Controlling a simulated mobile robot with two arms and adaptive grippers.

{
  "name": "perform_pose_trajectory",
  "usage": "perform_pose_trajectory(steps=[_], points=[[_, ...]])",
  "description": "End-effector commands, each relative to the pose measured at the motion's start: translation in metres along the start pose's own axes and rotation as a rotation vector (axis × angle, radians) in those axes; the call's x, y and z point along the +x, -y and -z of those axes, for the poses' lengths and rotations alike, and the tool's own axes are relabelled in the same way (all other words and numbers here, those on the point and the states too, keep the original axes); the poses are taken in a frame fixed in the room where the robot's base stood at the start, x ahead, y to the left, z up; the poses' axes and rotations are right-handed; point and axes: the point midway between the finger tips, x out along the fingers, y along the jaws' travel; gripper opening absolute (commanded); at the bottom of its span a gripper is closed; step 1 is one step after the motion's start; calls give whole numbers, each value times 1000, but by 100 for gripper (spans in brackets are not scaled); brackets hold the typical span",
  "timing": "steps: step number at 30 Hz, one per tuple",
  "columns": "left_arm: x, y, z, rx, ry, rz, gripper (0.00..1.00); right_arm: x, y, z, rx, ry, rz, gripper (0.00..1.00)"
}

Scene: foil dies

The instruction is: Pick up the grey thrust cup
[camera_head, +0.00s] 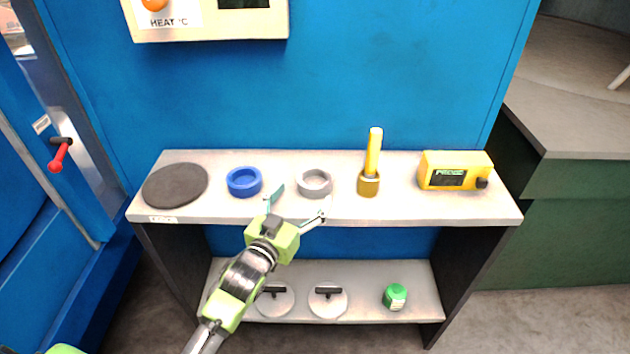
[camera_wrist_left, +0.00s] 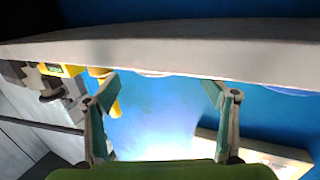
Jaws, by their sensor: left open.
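The grey thrust cup (camera_head: 314,183) is a short open ring standing on the upper shelf (camera_head: 420,211), between a blue cup (camera_head: 244,181) and a yellow tool. My left gripper (camera_head: 297,204) is open and empty at the shelf's front part, just in front of and slightly left of the grey cup, apart from it. In the left wrist view the open fingers (camera_wrist_left: 160,82) spread below the shelf's pale edge (camera_wrist_left: 180,52). A thin pale sliver between them may be the grey cup, which the edge mostly hides. My right gripper is not seen.
A dark round plate (camera_head: 175,185) lies at the shelf's left. The upright yellow tool (camera_head: 372,155) and a yellow meter (camera_head: 455,170) stand right of the cup. The lower shelf holds two discs with black handles (camera_head: 327,300) and a green container (camera_head: 395,297). A blue wall rises behind.

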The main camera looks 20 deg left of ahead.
Motion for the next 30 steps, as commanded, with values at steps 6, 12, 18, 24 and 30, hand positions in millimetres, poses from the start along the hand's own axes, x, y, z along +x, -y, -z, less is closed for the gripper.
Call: perform_pose_trajectory(steps=[6,12,18,24,30], points=[[22,0,0,0,1,0,77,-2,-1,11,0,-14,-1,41],[39,-1,5,0,0,0,77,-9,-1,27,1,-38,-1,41],[66,-2,6,-1,1,0,77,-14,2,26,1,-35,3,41],[75,-2,5,-1,1,0,77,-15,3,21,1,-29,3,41],[75,-2,5,-1,1,0,72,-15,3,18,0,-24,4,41]])
